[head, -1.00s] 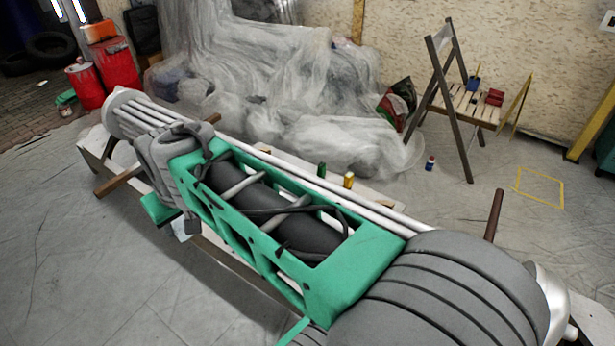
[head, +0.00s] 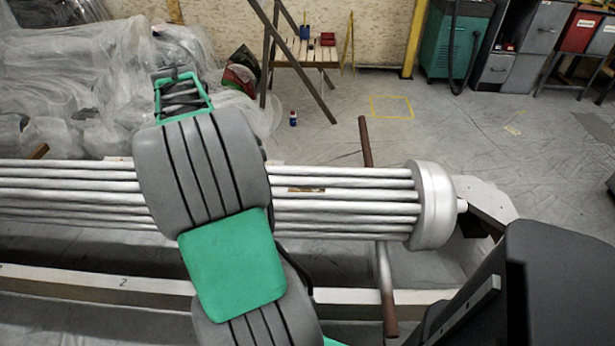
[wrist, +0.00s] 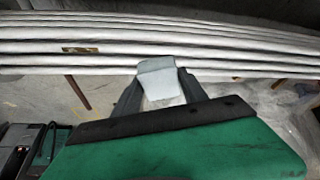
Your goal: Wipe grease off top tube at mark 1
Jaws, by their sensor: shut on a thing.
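A bundle of long pale metal tubes (head: 345,205) runs across the head view and ends in a round silver cap on the right. A brown grease-like patch (head: 306,189) lies on one upper tube, right of my arm. It also shows left of my gripper in the wrist view (wrist: 80,50). My gripper (wrist: 160,82) is shut on a folded light grey cloth (wrist: 158,72). The cloth's far edge overlaps the lower tubes in that view; I cannot tell whether it touches them. My arm hides the gripper in the head view. A "2" is marked on the pale beam (head: 150,287); no "1" is readable.
A brown bar (head: 365,140) sticks up behind the tubes near the cap. A wooden chair (head: 305,55) with small items stands behind, and a small blue bottle (head: 293,119) is on the floor. Plastic sheeting (head: 60,70) is heaped at left. Open floor lies back right.

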